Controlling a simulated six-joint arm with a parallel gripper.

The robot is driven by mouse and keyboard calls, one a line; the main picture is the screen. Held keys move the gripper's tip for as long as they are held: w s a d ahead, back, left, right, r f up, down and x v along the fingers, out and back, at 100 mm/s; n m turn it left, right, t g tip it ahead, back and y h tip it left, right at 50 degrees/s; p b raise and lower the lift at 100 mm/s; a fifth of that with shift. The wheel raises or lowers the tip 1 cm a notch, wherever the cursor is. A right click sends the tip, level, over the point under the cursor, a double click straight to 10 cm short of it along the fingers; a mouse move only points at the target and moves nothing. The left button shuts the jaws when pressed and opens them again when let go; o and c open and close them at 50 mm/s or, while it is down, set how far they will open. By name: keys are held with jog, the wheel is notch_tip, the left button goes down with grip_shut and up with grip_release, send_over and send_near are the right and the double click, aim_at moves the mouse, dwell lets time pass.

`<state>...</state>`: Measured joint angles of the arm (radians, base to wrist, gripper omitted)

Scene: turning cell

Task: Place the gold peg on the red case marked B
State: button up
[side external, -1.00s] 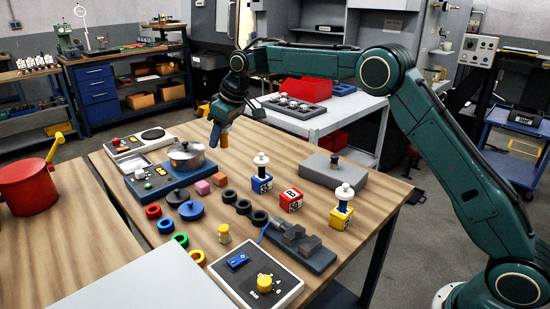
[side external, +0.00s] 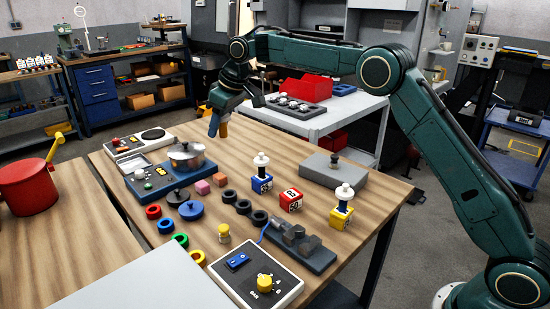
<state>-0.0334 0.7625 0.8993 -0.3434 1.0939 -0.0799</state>
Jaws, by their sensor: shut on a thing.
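My gripper (side external: 218,123) is above the far left part of the wooden table. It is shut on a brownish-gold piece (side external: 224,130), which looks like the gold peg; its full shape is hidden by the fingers. The red case (side external: 291,201) stands on the table, well to the right of and nearer the camera than my gripper. It has white markings and nothing on top; its letter is too small to read surely.
A blue case (side external: 262,184) and a yellow case (side external: 340,216) flank the red case, each with a white-topped peg. A grey block (side external: 334,171) lies behind. A pot (side external: 186,155), a small yellow cylinder (side external: 223,233), coloured rings and a knob panel (side external: 256,277) stand around.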

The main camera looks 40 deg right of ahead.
jog(key=s+d+r, duration=0.3)
jog(key=s+d, duration=0.2)
jog(key=r, duration=0.2)
send_over(288, 193)
jog(key=shift+s+f, duration=0.1)
jog(key=shift+f, duration=0.1)
jog(key=shift+f, duration=0.15)
notch_tip(288, 193, down, 20)
jog(key=shift+r, duration=0.1)
dwell(0.9)
jog(key=o, duration=1.1)
